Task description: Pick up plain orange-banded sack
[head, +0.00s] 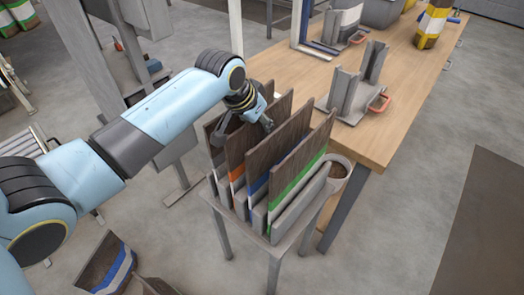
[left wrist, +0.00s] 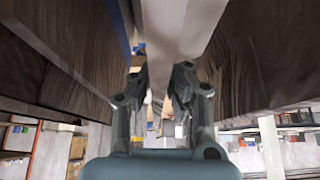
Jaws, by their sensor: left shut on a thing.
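The plain orange-banded sack (head: 237,172) is a flat brown sack with an orange stripe above a pale lower part. It stands upright in a grey slotted rack (head: 292,214), between other sacks. My left gripper (head: 246,125) is over its top edge, with one finger on either side, shut on it. In the left wrist view my gripper's fingers (left wrist: 160,82) stand on either side of a pale narrow strip, with brown sack faces to left and right. The orange band cannot be seen there. My right gripper is not in view.
A blue-banded sack (head: 258,186) and a green-banded sack (head: 299,178) stand close on the right, another brown sack on the left. A wooden table (head: 420,95) bears a grey metal fixture (head: 345,98). Open floor lies right.

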